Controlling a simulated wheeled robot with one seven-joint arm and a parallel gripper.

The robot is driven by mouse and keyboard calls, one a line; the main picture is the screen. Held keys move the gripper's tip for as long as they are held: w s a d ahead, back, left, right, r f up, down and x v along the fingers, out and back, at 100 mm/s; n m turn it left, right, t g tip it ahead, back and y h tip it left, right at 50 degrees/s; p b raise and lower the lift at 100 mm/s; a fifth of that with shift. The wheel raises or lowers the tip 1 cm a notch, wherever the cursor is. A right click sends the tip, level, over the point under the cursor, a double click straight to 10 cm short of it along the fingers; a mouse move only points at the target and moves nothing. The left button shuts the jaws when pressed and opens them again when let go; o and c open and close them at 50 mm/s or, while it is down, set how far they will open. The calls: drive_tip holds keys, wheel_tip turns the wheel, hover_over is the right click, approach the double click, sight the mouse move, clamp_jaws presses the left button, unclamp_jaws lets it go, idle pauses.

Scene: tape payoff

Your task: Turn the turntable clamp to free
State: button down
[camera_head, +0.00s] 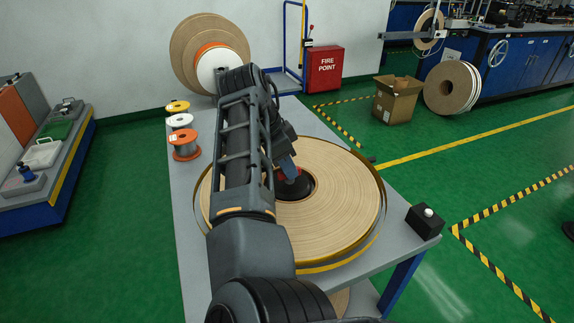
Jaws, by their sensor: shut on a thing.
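The turntable (330,263) lies flat on the grey table with a large tan tape roll (345,205) on it. My gripper (286,166) reaches down to the hub from above and is shut on the clamp. My arm hides the left part of the roll and some of the clamp, so I cannot tell which setting the clamp points to.
Orange, white and yellow spools (184,143) stand at the table's left edge. A black box with a white button (425,221) sits at the right corner. The green floor to the right is clear near the table.

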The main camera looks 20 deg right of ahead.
drive_tip(key=shift+r+n+p, duration=0.15)
drive_tip(key=shift+n+p, duration=0.15)
drive_tip(key=shift+p, duration=0.15)
drive_tip(key=n+t+p, duration=0.1)
drive_tip(key=n+p, duration=0.1)
drive_tip(key=p, duration=0.1)
drive_tip(key=shift+s+r+n, duration=0.1)
drive_tip(key=shift+s+n, duration=0.05)
drive_tip(key=shift+n, duration=0.15)
drive_tip(key=n+t+p, duration=0.1)
drive_tip(key=n+p, duration=0.1)
drive_tip(key=p, duration=0.1)
drive_tip(key=n+t+y+p, duration=0.1)
drive_tip(key=n+p, duration=0.2)
drive_tip(key=shift+s+d, duration=0.15)
drive_tip(key=n+y+p, duration=0.1)
drive_tip(key=n+p, duration=0.1)
drive_tip(key=n, duration=0.1)
drive_tip(key=n+t+p, duration=0.1)
drive_tip(key=n+p, duration=0.1)
drive_tip(key=p, duration=0.1)
drive_tip(key=shift+d+n+y, duration=0.1)
drive_tip(key=shift+n+y, duration=0.3)
drive_tip(key=shift+n+t+y+p, duration=0.3)
drive_tip(key=shift+n+y+p, duration=0.5)
drive_tip(key=shift+n+p, duration=0.9)
drive_tip(key=shift+f+n, duration=0.2)
drive_tip(key=shift+n, duration=0.2)
drive_tip(key=c, duration=1.2)
unclamp_jaws()
